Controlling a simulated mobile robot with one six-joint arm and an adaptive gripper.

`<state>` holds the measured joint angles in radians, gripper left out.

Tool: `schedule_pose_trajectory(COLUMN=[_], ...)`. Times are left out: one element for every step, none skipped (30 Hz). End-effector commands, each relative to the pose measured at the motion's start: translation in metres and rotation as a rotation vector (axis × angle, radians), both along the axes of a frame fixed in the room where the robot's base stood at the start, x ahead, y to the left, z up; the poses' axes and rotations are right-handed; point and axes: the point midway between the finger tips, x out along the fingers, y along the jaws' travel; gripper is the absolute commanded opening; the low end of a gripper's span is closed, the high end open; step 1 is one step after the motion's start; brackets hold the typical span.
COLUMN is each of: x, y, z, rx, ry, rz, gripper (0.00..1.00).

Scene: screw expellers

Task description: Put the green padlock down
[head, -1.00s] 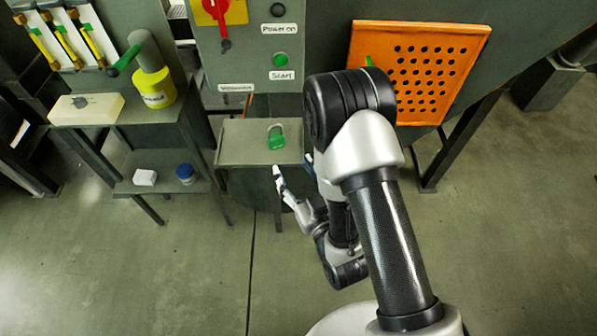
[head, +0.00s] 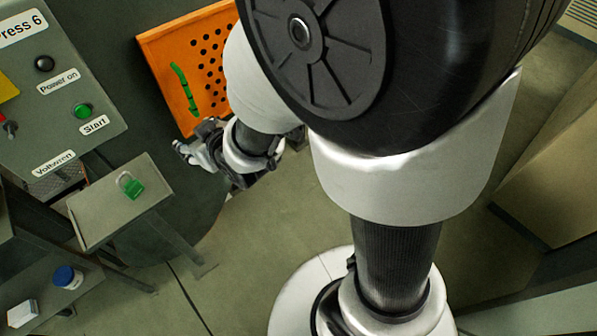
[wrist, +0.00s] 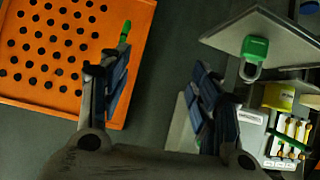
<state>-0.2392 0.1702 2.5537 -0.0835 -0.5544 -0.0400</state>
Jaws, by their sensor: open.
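The green padlock (head: 131,187) lies on a small grey shelf (head: 95,215) below the control panel, its metal shackle showing. In the wrist view the padlock (wrist: 255,50) is on the shelf's surface, to the right of my gripper (wrist: 158,85). My gripper is open, with its two fingers wide apart and nothing between them. In the head view my gripper (head: 190,150) is to the right of the shelf, apart from the padlock and near the orange perforated panel.
The orange perforated panel (head: 150,45) with a green handle (head: 184,88) is close to my gripper. The control panel (head: 50,110) with a green Start button stands above the shelf. A white box (head: 22,313) and a blue-lidded jar (head: 67,277) sit on a lower shelf.

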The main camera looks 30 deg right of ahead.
Motion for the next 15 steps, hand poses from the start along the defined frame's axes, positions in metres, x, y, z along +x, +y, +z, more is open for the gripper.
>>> schedule_pose_trajectory(x=[-0.007, -0.014, -0.025, -0.035, -0.045, -0.060, -0.072, -0.085, -0.104, -0.118, -0.132, -0.151, -0.164, -0.176, -0.192], y=[-0.017, -0.027, -0.039, -0.048, -0.056, -0.067, -0.074, -0.082, -0.090, -0.096, -0.101, -0.107, -0.110, -0.113, -0.116], z=[0.019, 0.026, 0.035, 0.041, 0.047, 0.056, 0.062, 0.067, 0.074, 0.078, 0.083, 0.087, 0.090, 0.093, 0.095], rx=[-0.009, -0.017, -0.025, -0.031, -0.035, -0.039, -0.041, -0.043, -0.044, -0.045, -0.044, -0.042, -0.040, -0.039, -0.036], ry=[0.029, 0.059, 0.098, 0.127, 0.157, 0.197, 0.227, 0.258, 0.297, 0.327, 0.355, 0.392, 0.417, 0.440, 0.470], rz=[-0.039, -0.061, -0.088, -0.110, -0.130, -0.158, -0.178, -0.198, -0.222, -0.240, -0.256, -0.276, -0.290, -0.301, -0.315], gripper=[0.58, 0.58, 0.58, 0.58, 0.58, 0.58, 0.58, 0.58, 0.58, 0.58, 0.58, 0.58, 0.58, 0.58, 0.58])
